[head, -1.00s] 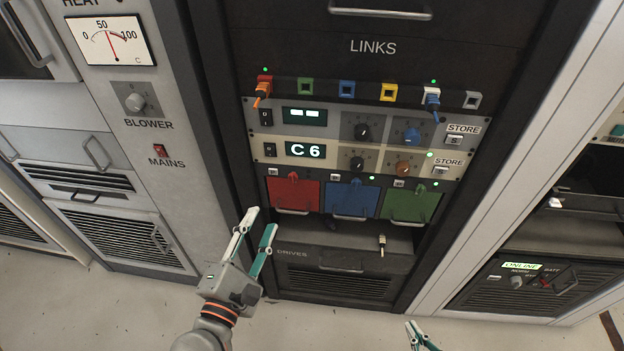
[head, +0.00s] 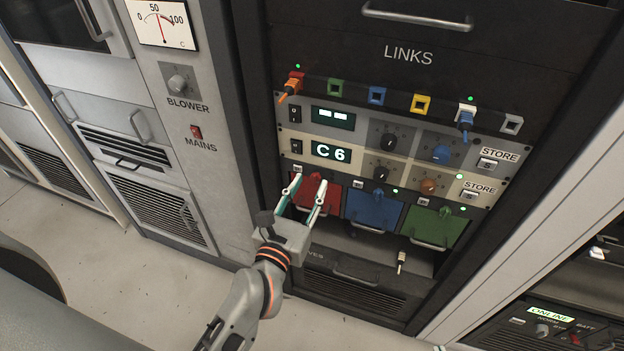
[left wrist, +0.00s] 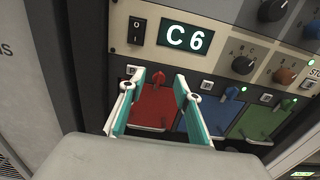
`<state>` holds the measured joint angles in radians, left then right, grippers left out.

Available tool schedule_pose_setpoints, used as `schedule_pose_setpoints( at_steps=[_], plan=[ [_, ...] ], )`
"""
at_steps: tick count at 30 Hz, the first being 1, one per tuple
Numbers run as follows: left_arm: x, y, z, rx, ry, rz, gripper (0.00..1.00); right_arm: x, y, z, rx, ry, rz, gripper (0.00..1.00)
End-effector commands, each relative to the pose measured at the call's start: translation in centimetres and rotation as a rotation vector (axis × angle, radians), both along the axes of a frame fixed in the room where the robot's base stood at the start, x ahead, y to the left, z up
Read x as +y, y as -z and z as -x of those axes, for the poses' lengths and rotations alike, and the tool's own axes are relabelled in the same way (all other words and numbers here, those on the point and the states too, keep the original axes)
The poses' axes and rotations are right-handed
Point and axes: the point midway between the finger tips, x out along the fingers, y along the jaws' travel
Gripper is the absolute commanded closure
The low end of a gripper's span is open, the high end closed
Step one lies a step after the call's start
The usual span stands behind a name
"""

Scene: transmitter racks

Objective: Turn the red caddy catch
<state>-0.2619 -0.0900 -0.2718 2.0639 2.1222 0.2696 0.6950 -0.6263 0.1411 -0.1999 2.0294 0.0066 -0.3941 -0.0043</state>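The red caddy (head: 318,199) is the leftmost of three coloured caddies in the rack. Its red catch (head: 315,177) sits at the top of its face and also shows in the left wrist view (left wrist: 158,78). My left gripper (head: 307,181) is open in front of the red caddy, its fingers pointing up toward the catch. In the left wrist view the two fingers (left wrist: 158,82) lie to either side of the catch, with nothing held between them. I cannot tell how far they are from it. My right gripper is not in view.
The blue caddy (head: 373,210) and the green caddy (head: 436,227) stand close to the right of the red one, each with its own catch. Panels with knobs and a C 6 display (head: 331,152) are just above. A small key-like item (head: 401,261) is below.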

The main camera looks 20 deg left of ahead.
Motion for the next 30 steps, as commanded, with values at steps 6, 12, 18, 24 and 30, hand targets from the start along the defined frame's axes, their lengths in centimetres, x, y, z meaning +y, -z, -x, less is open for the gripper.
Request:
schedule_pose_setpoints(
  at_steps=[6, 12, 18, 24, 30],
  plan=[
    [-0.1, 0.0, -2.2, -0.001, 0.0, -0.001, 0.67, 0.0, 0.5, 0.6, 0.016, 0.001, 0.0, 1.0],
    [-0.1, 0.1, -2.6, 0.001, 0.0, -0.002, 0.67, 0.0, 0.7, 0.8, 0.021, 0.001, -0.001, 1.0],
    [-0.1, 0.1, -2.6, 0.001, 0.0, -0.002, 0.83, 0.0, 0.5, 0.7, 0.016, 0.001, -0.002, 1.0],
    [-0.1, 0.1, -2.5, 0.001, 0.0, -0.002, 1.0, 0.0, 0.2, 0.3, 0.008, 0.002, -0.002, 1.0],
    [-0.1, 0.1, -2.5, 0.0, 0.001, 0.014, 1.0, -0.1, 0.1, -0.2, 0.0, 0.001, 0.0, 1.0]
  ],
)
